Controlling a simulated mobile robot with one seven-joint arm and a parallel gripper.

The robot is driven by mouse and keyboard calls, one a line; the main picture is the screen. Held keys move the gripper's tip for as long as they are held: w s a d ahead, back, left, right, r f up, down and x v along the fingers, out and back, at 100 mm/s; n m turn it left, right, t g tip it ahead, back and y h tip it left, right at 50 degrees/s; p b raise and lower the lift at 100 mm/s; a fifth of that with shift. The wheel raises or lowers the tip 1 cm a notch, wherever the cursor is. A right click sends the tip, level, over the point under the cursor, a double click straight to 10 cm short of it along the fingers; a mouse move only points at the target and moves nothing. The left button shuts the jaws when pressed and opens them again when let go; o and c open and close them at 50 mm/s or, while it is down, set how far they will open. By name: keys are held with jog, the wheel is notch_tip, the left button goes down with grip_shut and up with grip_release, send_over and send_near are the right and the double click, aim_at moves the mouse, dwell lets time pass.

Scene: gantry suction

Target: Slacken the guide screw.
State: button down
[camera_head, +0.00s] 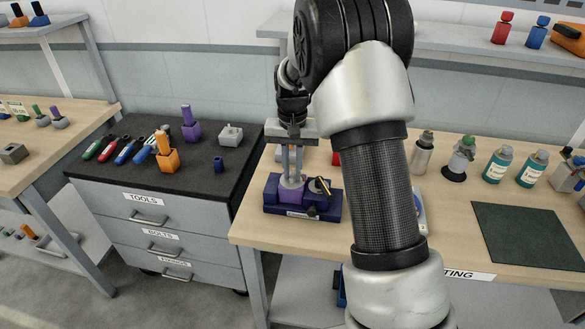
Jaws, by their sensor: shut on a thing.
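A dark blue fixture (328,209) stands near the left end of the wooden bench, with a purple block (290,196) at its middle. My gripper (291,178) points straight down over this block. Its two long grey fingers are shut on a small grey round part (291,183) at the top of the block. The fingers partly hide this part, and I cannot tell for sure whether it is the guide screw. Just right of it on the fixture is a dark knob-like part with a yellow and black lever (322,187).
My arm blocks the middle of the bench. Right of it stand a grey bottle (423,153), teal-labelled bottles (497,164) and a dark green mat (527,234). Left is a dark-topped tool cabinet (205,165) with screwdrivers and coloured blocks. A shelf (470,43) runs above the bench.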

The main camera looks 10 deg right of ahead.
aim_at(293, 173)
jog(key=shift+n, duration=1.1)
jog(key=c, duration=1.7)
grip_release()
notch_tip(293, 173, up, 18)
jog(key=shift+f+p, duration=0.25)
jog(key=shift+p, duration=0.55)
jog(key=shift+r, duration=0.1)
